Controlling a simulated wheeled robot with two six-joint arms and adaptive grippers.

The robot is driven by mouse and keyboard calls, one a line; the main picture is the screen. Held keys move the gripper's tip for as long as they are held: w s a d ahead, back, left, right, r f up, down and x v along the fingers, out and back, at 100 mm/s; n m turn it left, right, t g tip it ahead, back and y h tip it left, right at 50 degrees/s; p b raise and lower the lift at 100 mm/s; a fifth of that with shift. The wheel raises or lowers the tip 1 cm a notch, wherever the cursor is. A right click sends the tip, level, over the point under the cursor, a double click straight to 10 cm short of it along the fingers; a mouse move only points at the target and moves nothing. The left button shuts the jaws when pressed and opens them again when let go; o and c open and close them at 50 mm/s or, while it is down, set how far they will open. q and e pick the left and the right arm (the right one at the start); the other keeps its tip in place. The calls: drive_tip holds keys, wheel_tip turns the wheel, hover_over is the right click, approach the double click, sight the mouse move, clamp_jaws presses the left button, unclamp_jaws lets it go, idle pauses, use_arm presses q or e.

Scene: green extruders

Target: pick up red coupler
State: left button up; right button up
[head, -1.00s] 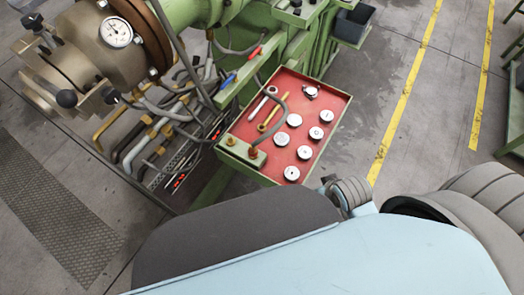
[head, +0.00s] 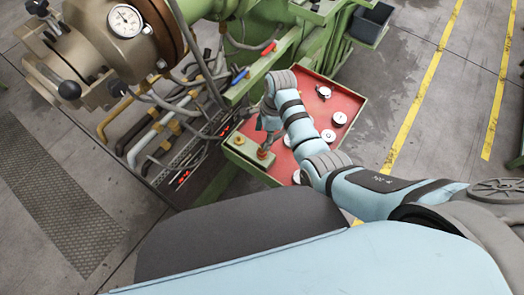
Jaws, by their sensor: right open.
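A small orange-red fitting (head: 263,154), which looks like the red coupler, stands on the green block at the near left corner of the red tray (head: 350,104). My right gripper (head: 266,138) is open, pointing down just above this fitting. I cannot tell whether the fingers touch it. The right arm reaches over the tray from the right and hides part of its contents. My left gripper is not in view.
Several white round gauges, one of them here (head: 339,118), lie on the tray. A brass fitting (head: 239,140) is beside the orange-red one. Red (head: 268,48) and blue (head: 240,76) handles sit on the green rail behind. Hoses crowd the left; the floor at right is clear.

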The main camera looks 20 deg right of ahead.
sight(262, 150)
drive_tip(key=f+b, duration=0.1)
drive_tip(key=f, duration=0.4)
drive_tip(key=a+f+b, duration=0.1)
drive_tip(key=f, duration=0.2)
drive_tip(key=shift+s+f+b, duration=0.1)
drive_tip(key=shift+s+b, duration=0.2)
drive_tip(key=shift+b, duration=0.05)
clamp_jaws()
